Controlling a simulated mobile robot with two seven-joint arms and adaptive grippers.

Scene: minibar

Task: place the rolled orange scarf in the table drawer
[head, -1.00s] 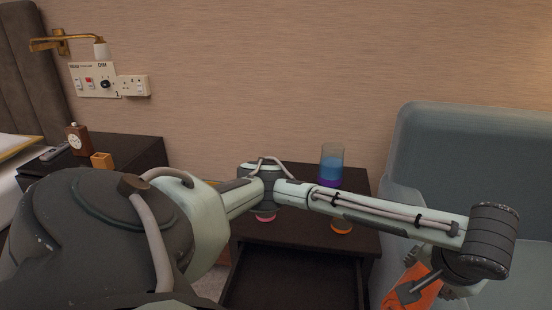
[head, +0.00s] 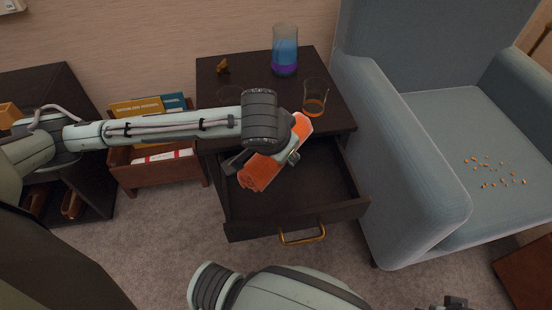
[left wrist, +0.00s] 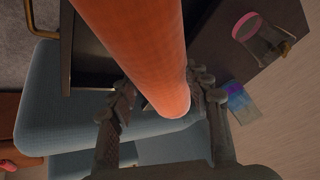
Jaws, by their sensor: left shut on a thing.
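The rolled orange scarf (head: 255,176) is held by my left gripper (head: 266,160), which is shut around its middle. In the head view it appears tilted over the table drawer (head: 345,212), which is pulled open with a brass handle on its front. The visible drawer interior is dark and looks empty; the arm and scarf hide part of it. In the left wrist view the scarf (left wrist: 140,45) runs between the fingers (left wrist: 160,98). At the head view's bottom edge, part of what may be my right gripper (head: 455,302) shows, mostly cut off.
On the dark side table (head: 225,88) stand a blue-purple glass (head: 285,50), a tumbler with amber liquid (head: 315,100) and a small brown object (head: 223,67). A blue armchair (head: 410,150) with scattered crumbs stands close on the right. A magazine rack (head: 150,165) is on the left.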

